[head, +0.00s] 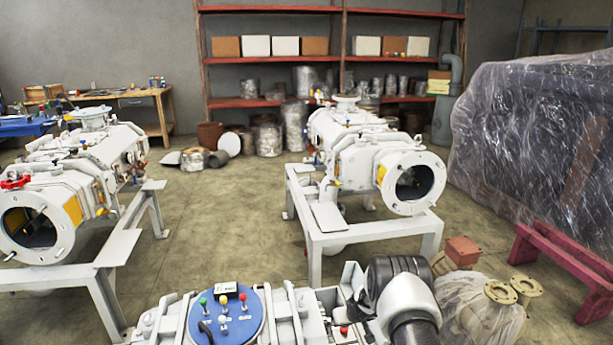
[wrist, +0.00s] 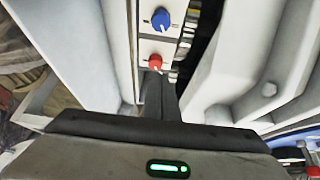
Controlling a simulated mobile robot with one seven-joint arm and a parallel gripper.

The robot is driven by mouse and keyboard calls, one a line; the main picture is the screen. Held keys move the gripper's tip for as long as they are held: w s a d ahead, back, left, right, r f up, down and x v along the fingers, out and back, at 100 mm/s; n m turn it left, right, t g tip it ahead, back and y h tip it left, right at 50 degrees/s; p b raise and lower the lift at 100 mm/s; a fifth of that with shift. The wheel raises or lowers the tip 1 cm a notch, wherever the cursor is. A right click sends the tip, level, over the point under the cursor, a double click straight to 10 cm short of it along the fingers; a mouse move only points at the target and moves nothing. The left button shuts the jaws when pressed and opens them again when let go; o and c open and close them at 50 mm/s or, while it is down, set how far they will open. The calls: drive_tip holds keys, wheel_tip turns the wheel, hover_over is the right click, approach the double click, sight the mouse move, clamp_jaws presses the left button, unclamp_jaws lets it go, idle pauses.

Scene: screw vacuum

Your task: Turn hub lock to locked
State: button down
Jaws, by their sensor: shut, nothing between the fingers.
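In the wrist view a narrow white panel carries a blue knob (wrist: 161,20) and, below it, a red knob (wrist: 155,61). No readable label shows which of them is the hub lock. My gripper (wrist: 158,78) is shut and empty, its dark fingers together. In the picture the fingertips end just below the red knob; I cannot tell whether they touch it. In the head view my arm (head: 402,290) reaches over the right part of the near white machine (head: 295,310). A small red knob (head: 343,331) shows beside the arm there. The gripper's fingers are not discernible in that view.
A blue round plate (head: 226,318) with several coloured knobs and a black handle sits on the near machine. White housing walls flank the fingers closely in the wrist view. Two more machines stand beyond, at left (head: 95,175) and right (head: 365,150), with open floor (head: 215,230) between.

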sight(344, 329)
wheel_tip(344, 329, down, 7)
drive_tip(key=b, duration=0.5)
drive_tip(key=shift+r, duration=0.2)
drive_tip(key=shift+w, duration=0.25)
